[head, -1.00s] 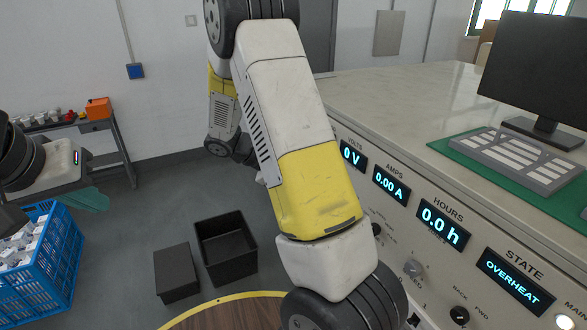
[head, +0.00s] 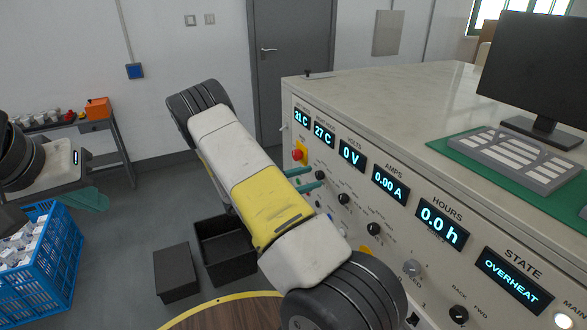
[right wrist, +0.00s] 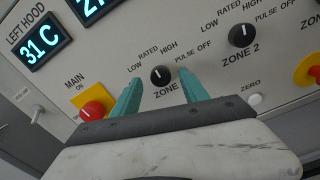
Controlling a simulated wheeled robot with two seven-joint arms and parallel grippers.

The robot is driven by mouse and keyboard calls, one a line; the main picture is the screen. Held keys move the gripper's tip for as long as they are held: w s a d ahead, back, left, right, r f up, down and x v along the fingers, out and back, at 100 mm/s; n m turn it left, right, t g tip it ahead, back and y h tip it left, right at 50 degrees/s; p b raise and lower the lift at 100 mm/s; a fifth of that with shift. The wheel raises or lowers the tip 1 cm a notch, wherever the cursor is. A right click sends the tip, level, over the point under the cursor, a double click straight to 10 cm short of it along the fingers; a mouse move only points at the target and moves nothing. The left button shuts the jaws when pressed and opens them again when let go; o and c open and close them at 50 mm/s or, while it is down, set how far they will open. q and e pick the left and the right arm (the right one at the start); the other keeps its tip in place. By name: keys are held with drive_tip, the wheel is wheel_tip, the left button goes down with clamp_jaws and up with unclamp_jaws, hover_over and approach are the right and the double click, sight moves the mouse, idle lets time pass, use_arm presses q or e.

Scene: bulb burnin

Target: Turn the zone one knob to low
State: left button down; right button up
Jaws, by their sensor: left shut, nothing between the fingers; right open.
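The zone one knob (right wrist: 159,75) is a small black knob with a white mark, under the labels LOW, RATED, HIGH and PULSE OFF. The mark points roughly up in the right wrist view; I cannot tell the exact setting. My right gripper (right wrist: 160,81) is open, its teal fingers on either side of the knob; contact cannot be told. In the head view the knob (head: 320,174) is just right of the right gripper (head: 304,179). My left gripper (head: 90,199) is shut and empty at the far left, away from the panel.
The zone two knob (right wrist: 241,36) and red main switch (right wrist: 93,112) flank the zone one knob. A white zero button (right wrist: 254,99) lies below right. A monitor (head: 540,75) and keyboard (head: 512,158) stand on the bench. A blue crate (head: 45,262) is at left.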

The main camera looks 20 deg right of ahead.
drive_tip(key=shift+w+d, duration=0.1)
drive_tip(key=shift+d, duration=0.75)
clamp_jaws()
drive_tip(key=shift+n, duration=0.3)
drive_tip(key=n, duration=0.3)
drive_tip(key=shift+n, duration=2)
